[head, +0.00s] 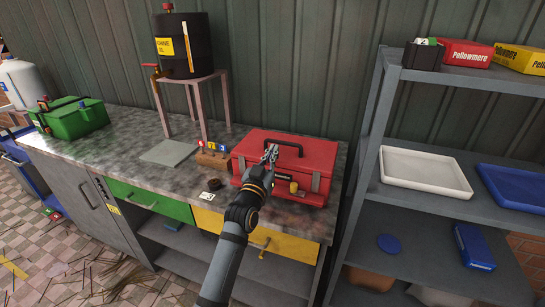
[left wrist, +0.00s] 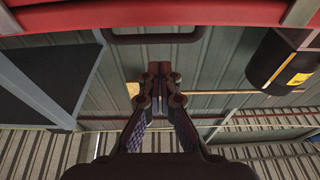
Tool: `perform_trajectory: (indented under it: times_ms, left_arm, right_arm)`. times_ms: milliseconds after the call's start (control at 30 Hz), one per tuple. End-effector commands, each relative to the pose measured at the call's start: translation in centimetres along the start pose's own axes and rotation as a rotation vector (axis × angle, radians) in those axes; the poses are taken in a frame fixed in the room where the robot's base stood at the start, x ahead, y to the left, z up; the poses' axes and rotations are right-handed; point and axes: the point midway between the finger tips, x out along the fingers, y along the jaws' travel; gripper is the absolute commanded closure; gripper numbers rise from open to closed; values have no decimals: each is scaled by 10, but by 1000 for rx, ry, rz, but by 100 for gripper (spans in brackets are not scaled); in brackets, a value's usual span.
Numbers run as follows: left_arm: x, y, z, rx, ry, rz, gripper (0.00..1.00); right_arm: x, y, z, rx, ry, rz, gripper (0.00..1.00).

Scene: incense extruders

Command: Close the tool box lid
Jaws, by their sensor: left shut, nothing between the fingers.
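The red tool box (head: 312,185) stands on the right end of the workbench. Its red lid (head: 310,152) looks down on the body, with a dark carry handle (head: 290,140) on top. My left gripper (head: 270,153) is shut and empty, over the front part of the lid near the handle. I cannot tell whether it touches the lid. In the left wrist view the gripper (left wrist: 160,75) shows its fingers together, with the red lid (left wrist: 200,12) and the handle (left wrist: 155,37) at the top edge. My arm hides part of the box front. My right gripper is not in view.
A small wooden block with numbered tags (head: 212,157) and a dark round piece (head: 208,183) lie left of the box. A black drum (head: 182,45) stands on a pinkish stand behind. A green case (head: 70,118) sits far left. Grey shelves (head: 365,150) rise close on the right.

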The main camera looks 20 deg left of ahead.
Motion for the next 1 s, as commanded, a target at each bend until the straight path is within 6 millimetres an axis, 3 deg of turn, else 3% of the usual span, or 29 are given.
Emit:
perform_trajectory:
  times_ms: [33,100,300,500,767,867,967,1000]
  left_arm:
    - [-21,0,13,-2,-8,0,100]
    - [-41,0,14,-3,-6,-1,100]
    - [-82,0,16,-3,-2,-1,100]
    - [-98,0,14,-1,1,-1,100]
    - [-99,0,14,-1,-2,0,100]
    - [-108,3,34,8,-89,20,100]
    - [-139,7,84,26,-327,60,100]
    - [-159,8,107,36,-448,73,100]
  right_arm:
    - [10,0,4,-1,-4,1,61]
    - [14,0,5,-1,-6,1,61]
    - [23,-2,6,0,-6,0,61]
    - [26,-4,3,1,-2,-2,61]
    - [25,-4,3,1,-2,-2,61]
    - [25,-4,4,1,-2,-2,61]
    - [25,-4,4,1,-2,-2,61]
    - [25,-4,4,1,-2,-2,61]
